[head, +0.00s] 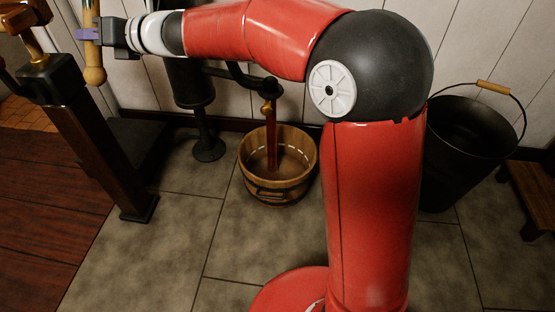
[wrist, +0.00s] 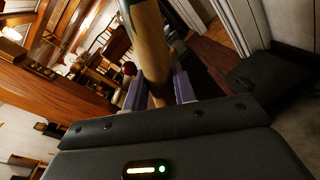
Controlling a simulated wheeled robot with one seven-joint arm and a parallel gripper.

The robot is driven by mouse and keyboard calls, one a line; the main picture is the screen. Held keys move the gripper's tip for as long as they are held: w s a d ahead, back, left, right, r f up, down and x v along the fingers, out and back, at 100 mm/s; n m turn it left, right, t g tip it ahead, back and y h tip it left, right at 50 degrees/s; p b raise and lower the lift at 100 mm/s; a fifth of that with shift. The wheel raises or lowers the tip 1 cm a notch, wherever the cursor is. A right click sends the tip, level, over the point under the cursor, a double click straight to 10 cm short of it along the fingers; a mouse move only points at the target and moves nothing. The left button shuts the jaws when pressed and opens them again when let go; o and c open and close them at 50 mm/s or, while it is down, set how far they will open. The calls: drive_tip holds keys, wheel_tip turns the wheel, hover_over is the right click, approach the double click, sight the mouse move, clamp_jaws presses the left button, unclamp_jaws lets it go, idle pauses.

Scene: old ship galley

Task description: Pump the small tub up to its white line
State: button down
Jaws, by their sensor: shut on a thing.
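The small wooden tub (head: 250,178) stands on the tiled floor beneath the pump's brass spout (head: 267,108). A white dashed line shows around its inner wall, and the brownish bottom or liquid inside looks lower than that line. A reddish-brown column, seemingly liquid, runs from the spout down into the tub. My gripper (head: 89,35) is at the upper left, shut on the wooden pump handle (head: 94,70). In the wrist view the handle (wrist: 150,45) passes between the purple fingers (wrist: 160,90). The dark pump body (head: 190,85) stands behind the tub.
A black bucket (head: 470,140) with a wooden grip stands at the right, behind my red arm. A dark post (head: 95,145) with brass fittings stands at the left. A wooden stool (head: 535,200) is at the right edge. The floor in front of the tub is clear.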

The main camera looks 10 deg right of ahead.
drive_tip(key=s+a+r+m+p, duration=0.1)
drive_tip(key=s+r+m+p, duration=0.2)
drive_tip(key=r+p, duration=0.6)
drive_tip(key=p, duration=0.3)
drive_tip(key=shift+s+a+m+g, duration=0.15)
drive_tip(key=shift+s+m+g, duration=0.1)
drive_tip(key=shift+m+g, duration=0.05)
drive_tip(key=shift+r, duration=0.15)
wheel_tip(320, 180, up, 9)
drive_tip(key=m+p, duration=0.3)
drive_tip(key=p, duration=0.3)
drive_tip(key=shift+s+a+g+p, duration=0.2)
drive_tip(key=shift+s+g+p, duration=0.15)
drive_tip(key=shift+s+g, duration=0.1)
